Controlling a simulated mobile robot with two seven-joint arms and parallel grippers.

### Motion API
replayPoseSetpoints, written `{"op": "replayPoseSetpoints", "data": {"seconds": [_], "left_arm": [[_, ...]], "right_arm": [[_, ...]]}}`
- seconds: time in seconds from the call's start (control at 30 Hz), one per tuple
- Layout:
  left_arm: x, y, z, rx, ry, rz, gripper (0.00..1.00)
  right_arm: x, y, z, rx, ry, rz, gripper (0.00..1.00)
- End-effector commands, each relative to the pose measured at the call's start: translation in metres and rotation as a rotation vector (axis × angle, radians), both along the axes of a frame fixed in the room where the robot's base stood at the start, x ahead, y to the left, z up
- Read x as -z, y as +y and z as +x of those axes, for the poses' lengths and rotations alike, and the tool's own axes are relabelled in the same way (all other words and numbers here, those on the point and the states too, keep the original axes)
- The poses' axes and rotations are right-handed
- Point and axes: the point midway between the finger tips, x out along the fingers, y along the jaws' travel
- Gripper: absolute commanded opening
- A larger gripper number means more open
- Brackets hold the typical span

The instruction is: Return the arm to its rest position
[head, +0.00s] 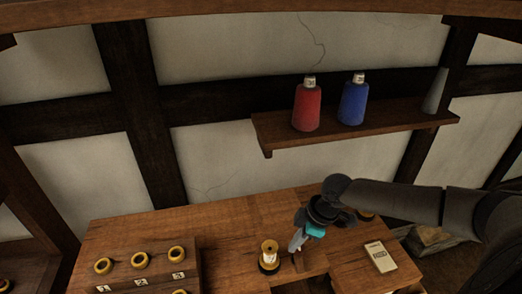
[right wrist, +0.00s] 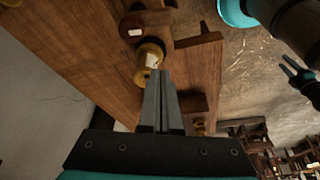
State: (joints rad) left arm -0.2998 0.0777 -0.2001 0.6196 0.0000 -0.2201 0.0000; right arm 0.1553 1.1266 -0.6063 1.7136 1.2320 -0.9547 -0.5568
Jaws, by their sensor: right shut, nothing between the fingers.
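My right arm comes in from the right in the head view. Its right gripper (head: 297,243) points down over the table, just right of a yellow spool (head: 269,250) with a white label. In the right wrist view the two fingers (right wrist: 160,82) lie together with nothing between them. The spool (right wrist: 151,58) shows just beyond their tips; I cannot tell the exact gap. My left gripper is out of the head view. A dark two-pronged part at the right of the right wrist view looks like it, small and unclear.
A wooden table (head: 220,232) carries several yellow rings (head: 140,260) on a numbered block and a pale labelled card (head: 380,256).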

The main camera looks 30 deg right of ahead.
Motion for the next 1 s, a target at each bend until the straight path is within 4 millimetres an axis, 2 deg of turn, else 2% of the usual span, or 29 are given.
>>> {"op": "replayPoseSetpoints", "data": {"seconds": [0.17, 0.27, 0.37, 0.5, 0.6, 0.7, 0.83, 1.0], "left_arm": [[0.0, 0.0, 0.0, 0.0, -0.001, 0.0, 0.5], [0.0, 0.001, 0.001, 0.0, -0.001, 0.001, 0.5], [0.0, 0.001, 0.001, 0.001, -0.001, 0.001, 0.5], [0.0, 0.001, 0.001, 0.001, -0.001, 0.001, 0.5], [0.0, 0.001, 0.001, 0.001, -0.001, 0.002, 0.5], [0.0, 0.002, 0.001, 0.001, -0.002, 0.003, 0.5], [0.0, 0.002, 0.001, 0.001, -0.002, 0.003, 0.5], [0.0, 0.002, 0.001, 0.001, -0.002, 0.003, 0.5]], "right_arm": [[0.001, 0.001, 0.0, -0.001, 0.0, 0.001, 0.0], [0.006, 0.015, -0.006, -0.017, 0.009, 0.011, 0.0], [0.016, 0.049, -0.019, -0.048, 0.023, 0.031, 0.0], [0.026, 0.111, -0.047, -0.07, 0.032, 0.059, 0.0], [0.024, 0.146, -0.064, -0.04, 0.021, 0.071, 0.0], [0.017, 0.17, -0.077, 0.031, 0.005, 0.075, 0.0], [0.003, 0.183, -0.092, 0.176, -0.011, 0.066, 0.0], [-0.012, 0.177, -0.107, 0.373, -0.016, 0.036, 0.0]]}}
